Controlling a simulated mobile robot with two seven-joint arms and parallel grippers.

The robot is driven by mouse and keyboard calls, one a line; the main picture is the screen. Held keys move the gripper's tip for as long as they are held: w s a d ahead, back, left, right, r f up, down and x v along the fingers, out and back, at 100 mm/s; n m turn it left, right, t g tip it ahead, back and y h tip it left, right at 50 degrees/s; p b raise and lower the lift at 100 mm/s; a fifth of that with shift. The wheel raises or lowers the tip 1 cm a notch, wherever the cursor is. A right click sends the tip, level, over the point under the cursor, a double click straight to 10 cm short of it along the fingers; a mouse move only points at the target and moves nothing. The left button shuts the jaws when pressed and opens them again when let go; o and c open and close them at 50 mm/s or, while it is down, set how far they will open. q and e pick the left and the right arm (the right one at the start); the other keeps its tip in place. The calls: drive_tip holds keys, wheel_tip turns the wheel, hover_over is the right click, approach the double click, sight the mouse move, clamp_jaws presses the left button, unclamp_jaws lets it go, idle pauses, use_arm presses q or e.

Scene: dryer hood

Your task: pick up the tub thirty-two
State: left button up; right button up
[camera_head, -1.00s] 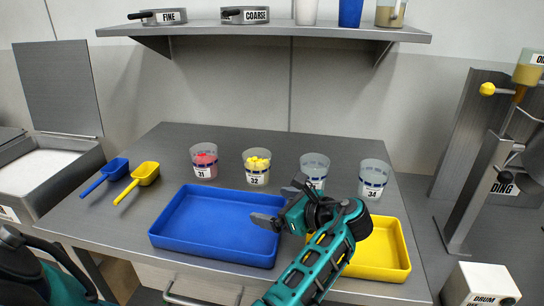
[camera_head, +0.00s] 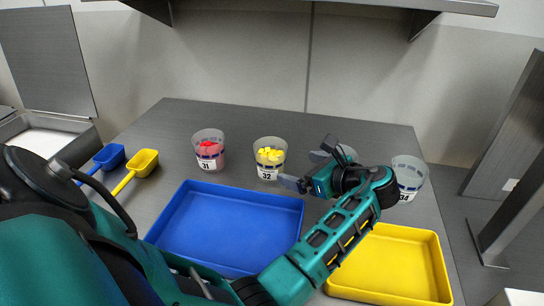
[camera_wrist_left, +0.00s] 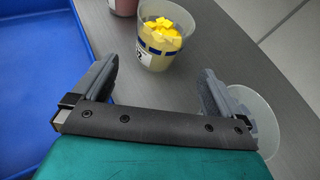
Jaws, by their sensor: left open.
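Tub thirty-two (camera_head: 269,160) is a clear cup of yellow pieces with a blue band and a "32" label. It stands upright on the grey table, behind the blue tray. My left gripper (camera_head: 306,166) is open and empty, to the right of this tub and apart from it. In the left wrist view, tub thirty-two (camera_wrist_left: 160,50) is ahead of the open left jaws (camera_wrist_left: 158,68), with its label partly turned away. My right gripper is not in view.
Tub 31 (camera_head: 208,152), with red pieces, stands to the left. Another tub (camera_head: 348,152) is mostly hidden behind my left gripper; tub 34 (camera_head: 410,172) is further right. The blue tray (camera_head: 230,225) and yellow tray (camera_head: 395,262) lie in front. Two scoops (camera_head: 140,165) lie at left.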

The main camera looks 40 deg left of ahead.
sight(272, 161)
use_arm(q)
drive_tip(key=b+x, duration=0.1)
drive_tip(key=x, duration=1.1)
drive_tip(key=shift+w+a+f, duration=0.1)
drive_tip(key=shift+f, duration=0.1)
drive_tip(key=c, duration=0.9)
